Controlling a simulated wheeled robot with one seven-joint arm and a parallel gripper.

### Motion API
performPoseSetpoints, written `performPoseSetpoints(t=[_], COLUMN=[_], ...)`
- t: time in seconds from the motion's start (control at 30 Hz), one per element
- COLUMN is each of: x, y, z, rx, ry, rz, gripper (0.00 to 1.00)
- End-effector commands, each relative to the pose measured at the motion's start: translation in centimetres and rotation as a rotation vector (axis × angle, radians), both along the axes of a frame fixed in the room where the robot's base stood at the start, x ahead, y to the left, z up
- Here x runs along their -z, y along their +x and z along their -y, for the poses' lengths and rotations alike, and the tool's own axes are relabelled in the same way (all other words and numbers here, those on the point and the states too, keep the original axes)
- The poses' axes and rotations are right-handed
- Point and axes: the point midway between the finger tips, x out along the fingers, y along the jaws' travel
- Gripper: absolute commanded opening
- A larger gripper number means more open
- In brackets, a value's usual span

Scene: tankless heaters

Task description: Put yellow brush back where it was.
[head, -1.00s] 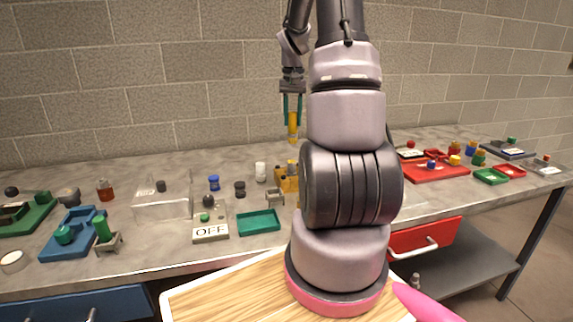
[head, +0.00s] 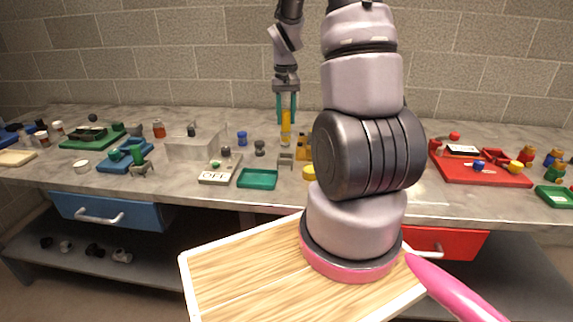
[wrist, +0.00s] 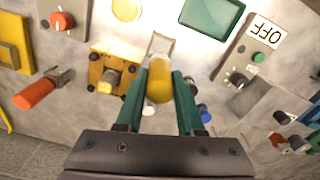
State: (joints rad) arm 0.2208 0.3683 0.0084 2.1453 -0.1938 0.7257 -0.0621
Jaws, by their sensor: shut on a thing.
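The yellow brush (head: 286,124) is in my gripper (head: 286,108), hanging upright between its green fingers. In the wrist view the brush (wrist: 159,82) shows end-on as a yellow cylinder between the fingertips (wrist: 159,85). Its lower end appears above or just behind a small grey holder (head: 286,160). In the wrist view this grey holder (wrist: 161,45) lies just beyond the brush, partly covered by it. I cannot tell whether they touch. A yellow block with a post (wrist: 108,82) stands beside it; my arm partly hides this block in the head view.
A green tray (head: 258,179) and a grey OFF panel (head: 216,170) stand in front and to the left. A clear box (head: 190,144) is farther left. A red tray (head: 480,175) is at the right. A red-orange-handled tool (wrist: 36,94) lies at left in the wrist view.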

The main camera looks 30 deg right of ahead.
Motion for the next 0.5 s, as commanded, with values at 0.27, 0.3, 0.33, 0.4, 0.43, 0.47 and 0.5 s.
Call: performPoseSetpoints(t=[0.27,0.3,0.33,0.4,0.43,0.47,0.5], x=[5.0,5.4,5.6,6.2,6.6,7.0,7.6], y=[-0.1,-0.1,-0.1,-0.1,-0.1,-0.1,-0.1], z=[-0.1,-0.1,-0.1,-0.1,-0.1,-0.1,-0.1], rx=[-0.002,-0.002,-0.002,-0.003,-0.002,-0.002,-0.002], ry=[0.001,0.001,0.001,0.001,0.001,0.002,0.002], rz=[-0.004,-0.004,-0.004,-0.002,-0.004,-0.005,-0.005], gripper=[0.00,0.00,0.00,0.00,0.00,0.00,0.00])
